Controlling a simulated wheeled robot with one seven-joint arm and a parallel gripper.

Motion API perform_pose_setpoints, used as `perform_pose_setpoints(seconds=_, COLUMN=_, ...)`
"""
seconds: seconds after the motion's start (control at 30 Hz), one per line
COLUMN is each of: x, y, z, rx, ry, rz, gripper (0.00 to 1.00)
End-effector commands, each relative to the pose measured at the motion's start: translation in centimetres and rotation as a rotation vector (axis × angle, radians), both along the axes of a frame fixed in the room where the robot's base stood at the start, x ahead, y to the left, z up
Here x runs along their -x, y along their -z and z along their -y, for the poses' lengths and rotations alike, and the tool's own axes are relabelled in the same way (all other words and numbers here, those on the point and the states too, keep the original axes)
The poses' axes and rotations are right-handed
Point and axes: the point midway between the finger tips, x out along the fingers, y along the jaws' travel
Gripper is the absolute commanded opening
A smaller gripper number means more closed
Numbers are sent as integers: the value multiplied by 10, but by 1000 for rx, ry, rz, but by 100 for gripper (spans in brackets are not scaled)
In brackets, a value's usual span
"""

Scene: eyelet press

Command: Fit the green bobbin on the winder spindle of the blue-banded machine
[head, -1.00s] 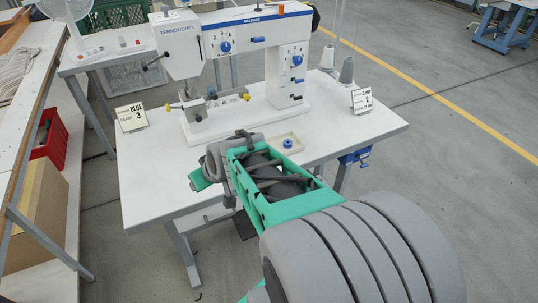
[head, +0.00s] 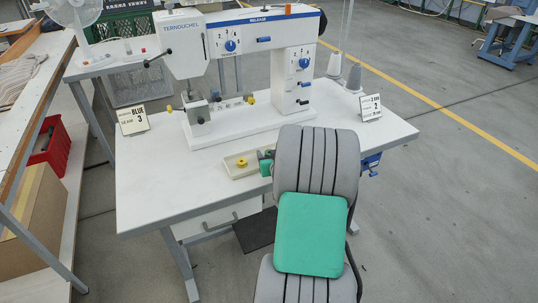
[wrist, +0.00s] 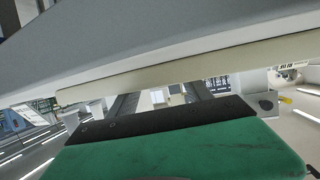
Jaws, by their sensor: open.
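The blue-banded machine (head: 240,45) stands on the white table (head: 160,180). I cannot make out its winder spindle. A shallow cream tray (head: 233,176) lies in front of the machine, with a yellow bobbin (head: 241,163) in its left part.
A "BLUE 3" sign (head: 132,119) stands at the table's left and another sign (head: 371,106) at its right. The table's left front is clear. A pale bar (wrist: 190,70) crosses close before the wrist camera.

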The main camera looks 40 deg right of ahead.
Motion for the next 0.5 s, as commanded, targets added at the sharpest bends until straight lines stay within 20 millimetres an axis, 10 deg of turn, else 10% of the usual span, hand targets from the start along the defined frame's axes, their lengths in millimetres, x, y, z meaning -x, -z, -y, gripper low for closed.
perform_pose_setpoints(seconds=0.5, x=1, y=0, z=0, rx=0, ry=0, rz=0, gripper=27)
